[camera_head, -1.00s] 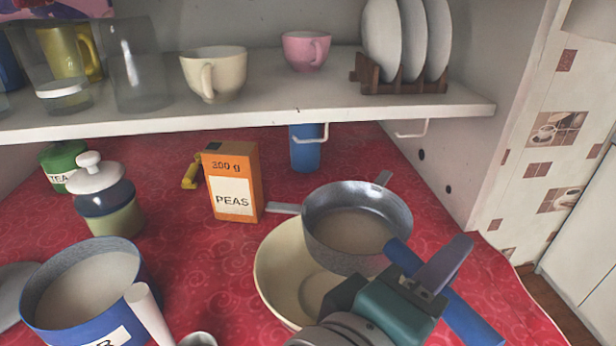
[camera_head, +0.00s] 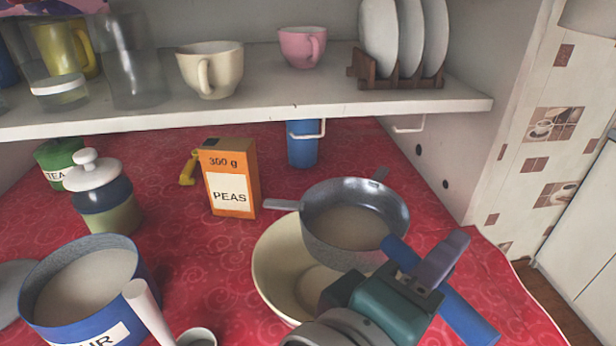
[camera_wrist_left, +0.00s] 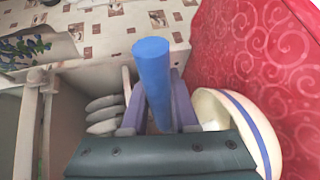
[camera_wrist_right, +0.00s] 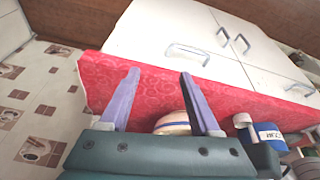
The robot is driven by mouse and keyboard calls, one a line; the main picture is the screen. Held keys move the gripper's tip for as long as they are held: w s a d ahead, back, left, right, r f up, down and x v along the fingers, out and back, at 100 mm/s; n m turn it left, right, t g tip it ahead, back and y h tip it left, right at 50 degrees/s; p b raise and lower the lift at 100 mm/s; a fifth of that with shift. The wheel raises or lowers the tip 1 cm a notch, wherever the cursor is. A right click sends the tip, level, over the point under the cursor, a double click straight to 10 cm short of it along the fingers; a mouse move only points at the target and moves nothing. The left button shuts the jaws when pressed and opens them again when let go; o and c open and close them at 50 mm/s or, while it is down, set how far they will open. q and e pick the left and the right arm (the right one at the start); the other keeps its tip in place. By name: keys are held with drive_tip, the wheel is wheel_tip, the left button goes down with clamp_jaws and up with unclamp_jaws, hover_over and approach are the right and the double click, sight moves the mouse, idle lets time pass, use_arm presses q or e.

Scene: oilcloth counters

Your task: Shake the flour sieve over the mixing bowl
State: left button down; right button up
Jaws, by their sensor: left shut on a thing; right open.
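The grey metal flour sieve (camera_head: 315,239) holds pale flour (camera_head: 350,228) and hangs over the cream mixing bowl (camera_head: 275,268), roughly level. Its blue handle (camera_head: 472,318) is clamped in my left gripper (camera_head: 425,275), and it also shows between the fingers in the left wrist view (camera_wrist_left: 152,75). The bowl stands on the red cloth, partly hidden by the sieve and my gripper. A pale patch shows inside it. The bowl's blue-striped outside shows in the left wrist view (camera_wrist_left: 262,125). My right gripper (camera_wrist_right: 160,73) is open and empty, with the bowl (camera_wrist_right: 173,122) beyond its fingers.
A blue flour canister (camera_head: 140,297) with a white-handled scoop (camera_head: 148,312) before it stands at front left. An orange peas box (camera_head: 232,190) and a lidded jar (camera_head: 104,212) stand behind. A shelf (camera_head: 300,105) with cups and plates overhangs the back. Bare cloth lies right of the bowl.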

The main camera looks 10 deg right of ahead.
use_arm(q)
drive_tip(key=shift+d, duration=0.1)
drive_tip(key=a, duration=0.1)
drive_tip(key=s+a, duration=0.1)
drive_tip(key=a, duration=0.3)
drive_tip(key=shift+s+a, duration=0.2)
drive_tip(key=shift+s, duration=0.1)
drive_tip(key=d, duration=0.1)
drive_tip(key=w+d, duration=0.1)
drive_tip(key=d, duration=0.3)
drive_tip(key=shift+w+d, duration=0.25)
drive_tip(key=shift+w, duration=0.1)
drive_tip(key=a, duration=0.1)
drive_tip(key=s+a, duration=0.1)
drive_tip(key=a, duration=0.3)
drive_tip(key=shift+s+a+p, duration=0.25)
drive_tip(key=shift+s+p, duration=0.05)
drive_tip(key=shift+s, duration=0.05)
